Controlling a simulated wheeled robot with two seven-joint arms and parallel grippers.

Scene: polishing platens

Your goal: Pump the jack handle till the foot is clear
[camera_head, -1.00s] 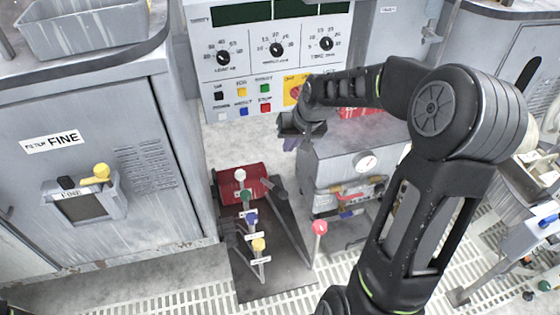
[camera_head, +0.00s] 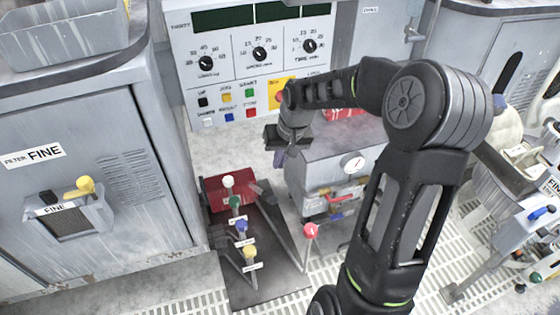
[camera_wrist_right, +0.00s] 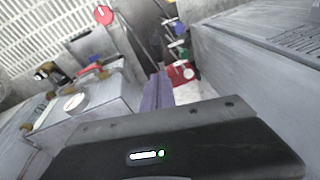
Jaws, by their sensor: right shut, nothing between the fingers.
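I cannot tell for sure which part is the jack handle or its foot. A row of levers with white (camera_head: 228,181), green (camera_head: 235,202), blue (camera_head: 241,226) and yellow (camera_head: 250,251) knobs stands on a dark plate, by a red block (camera_head: 213,196). A lever with a red knob (camera_head: 311,230) stands to their right, in front of a grey box with a gauge (camera_head: 352,163); the knob also shows in the right wrist view (camera_wrist_right: 103,14). My right gripper (camera_head: 280,158) is shut and empty, above and left of the grey box, apart from the knobs. My left gripper is out of view.
A control panel (camera_head: 258,80) with dials and coloured buttons stands behind my right gripper. A grey cabinet labelled FINE (camera_head: 90,130) is at the left. Grey floor (camera_head: 225,150) is open between panel and levers. Slotted floor grating (camera_head: 180,295) runs along the front.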

